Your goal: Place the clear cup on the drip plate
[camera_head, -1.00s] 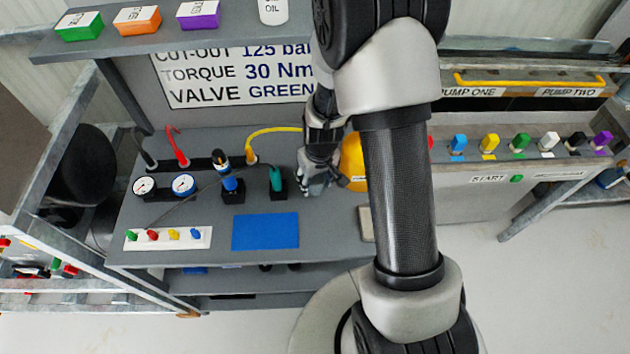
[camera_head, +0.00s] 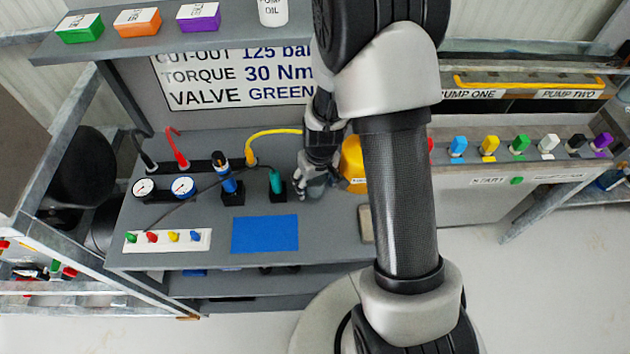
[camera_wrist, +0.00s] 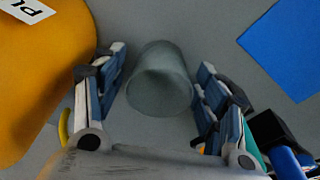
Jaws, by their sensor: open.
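The clear cup (camera_wrist: 160,82) is a greyish see-through cylinder in the wrist view, on the grey bench top. It lies between the two fingers of my gripper (camera_wrist: 162,65), with a gap visible on each side. My gripper is open around it. In the head view my gripper (camera_head: 317,187) is low over the bench, left of the yellow object; I cannot make out the cup there. A small beige plate (camera_head: 366,223) lies at the bench's right front, partly hidden by my arm. I cannot tell whether it is the drip plate.
A yellow container (camera_head: 354,165) stands close to my gripper's right in the head view. A teal-handled tool (camera_head: 276,180) and a blue-handled tool (camera_head: 229,180) stand in black holders to its left. A blue mat (camera_head: 265,232) lies flat and clear in front.

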